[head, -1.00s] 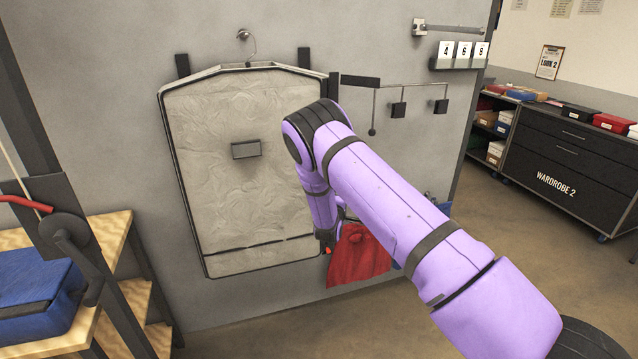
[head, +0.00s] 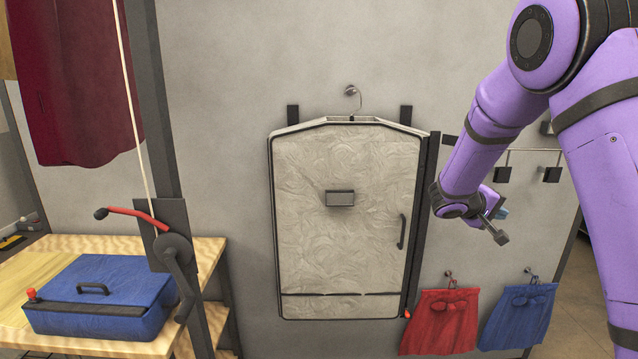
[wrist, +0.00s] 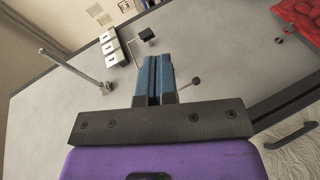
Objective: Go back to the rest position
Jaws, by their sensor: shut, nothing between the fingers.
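My purple arm comes in from the right of the head view. My gripper (head: 499,224) is in front of the grey wall panel, to the right of the light garment bag (head: 345,240). In the wrist view my gripper (wrist: 154,80) shows its two blue fingers side by side, shut with nothing between them. The garment bag hangs closed from a hook, with a dark handle (head: 402,231) on its right side. The handle also shows in the wrist view (wrist: 290,137).
A red cloth (head: 440,322) and a blue cloth (head: 518,315) hang low on the panel. A blue case (head: 100,293) lies on the wooden bench at left, beside a post with a red-handled crank (head: 138,215).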

